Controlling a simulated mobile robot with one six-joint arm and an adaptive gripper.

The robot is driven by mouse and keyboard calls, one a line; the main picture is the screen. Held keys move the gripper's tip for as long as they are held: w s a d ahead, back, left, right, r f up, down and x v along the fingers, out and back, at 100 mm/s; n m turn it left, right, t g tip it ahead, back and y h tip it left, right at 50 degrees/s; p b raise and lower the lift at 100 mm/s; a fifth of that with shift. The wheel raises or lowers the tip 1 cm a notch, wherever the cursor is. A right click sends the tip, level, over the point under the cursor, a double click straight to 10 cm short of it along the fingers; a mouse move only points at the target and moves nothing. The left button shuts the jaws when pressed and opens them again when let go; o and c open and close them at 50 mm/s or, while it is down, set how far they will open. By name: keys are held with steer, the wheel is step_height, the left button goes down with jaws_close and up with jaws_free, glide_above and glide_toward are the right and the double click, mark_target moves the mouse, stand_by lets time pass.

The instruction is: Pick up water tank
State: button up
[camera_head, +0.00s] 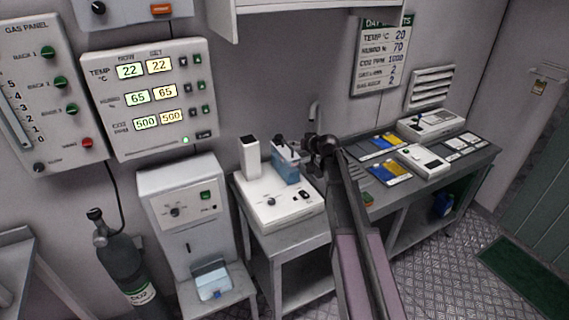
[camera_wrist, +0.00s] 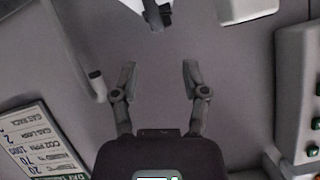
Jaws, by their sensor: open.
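A translucent blue tank (camera_head: 286,168) stands upright on a white bench device (camera_head: 262,207) in the head view. A second, shallow clear-blue container (camera_head: 212,281) sits in the recess of a grey dispenser (camera_head: 183,207) to the left. I cannot tell from the pictures which one is the water tank. My gripper (camera_wrist: 159,72) is open in the wrist view, with only grey wall between its fingertips. In the head view, my arm reaches up from below to just right of the blue tank, and dark parts there partly cover the tank's top.
A white upright block (camera_head: 249,157) stands left of the blue tank. A bench (camera_head: 400,182) with cards and small instruments lies to the right. A gas cylinder (camera_head: 122,262) stands at left, and a wall cabinet hangs above.

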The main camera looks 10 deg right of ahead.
mark_target(286, 142)
steer(key=shift+b+x, duration=0.85)
steer(key=shift+x, duration=1.65)
steer(key=shift+w, duration=0.1)
steer(key=shift+b+x, duration=1.1)
steer(key=shift+x, duration=1.45)
steer(key=shift+r, duration=0.1)
jaws_close()
